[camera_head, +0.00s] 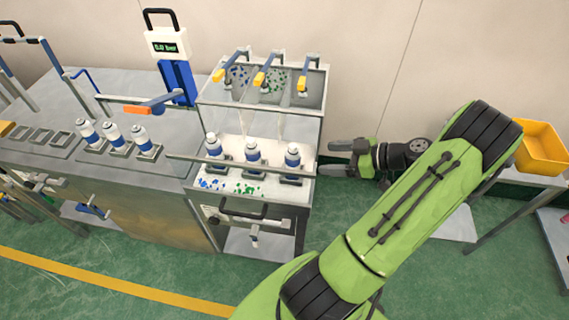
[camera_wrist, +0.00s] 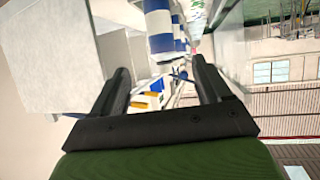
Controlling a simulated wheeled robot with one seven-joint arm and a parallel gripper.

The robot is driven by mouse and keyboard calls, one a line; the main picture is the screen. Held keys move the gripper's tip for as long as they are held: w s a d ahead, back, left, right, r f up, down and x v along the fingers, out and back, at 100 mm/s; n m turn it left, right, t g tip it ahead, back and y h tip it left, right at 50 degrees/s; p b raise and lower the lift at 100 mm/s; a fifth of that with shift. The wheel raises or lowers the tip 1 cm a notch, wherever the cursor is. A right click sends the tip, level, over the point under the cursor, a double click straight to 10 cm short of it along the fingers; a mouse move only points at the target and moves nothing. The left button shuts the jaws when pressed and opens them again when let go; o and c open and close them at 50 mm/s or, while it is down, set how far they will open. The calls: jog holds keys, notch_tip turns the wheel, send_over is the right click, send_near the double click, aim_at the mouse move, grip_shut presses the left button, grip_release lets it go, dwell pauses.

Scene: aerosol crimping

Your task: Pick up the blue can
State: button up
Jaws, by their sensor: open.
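White cans with blue bands stand upright in a row in the open cabinet: a right can (camera_head: 292,157), a middle can (camera_head: 252,154) and a left can (camera_head: 214,147). My gripper (camera_head: 338,158) is open and empty, to the right of the cabinet, with its fingers pointing left toward the right can and apart from it. In the wrist view, my gripper (camera_wrist: 163,80) has its two dark fingers wide apart. A blue-and-white can (camera_wrist: 160,30) shows beyond the fingertips, with others partly hidden behind it. More such cans (camera_head: 146,142) stand on the left bench.
A metal bar (camera_head: 235,165) runs across the front of the cabinet's cans. Nozzles with yellow and blue handles (camera_head: 262,75) are above them. A blue press with a display (camera_head: 170,60) stands on the left bench (camera_head: 60,85). A yellow bin (camera_head: 541,150) is at the far right.

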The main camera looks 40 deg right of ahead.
aim_at(287, 158)
jog(key=x, duration=1.4)
jog(key=shift+a, duration=0.2)
jog(key=shift+r, duration=0.1)
jog(key=shift+c, duration=0.8)
jog(key=c, duration=1)
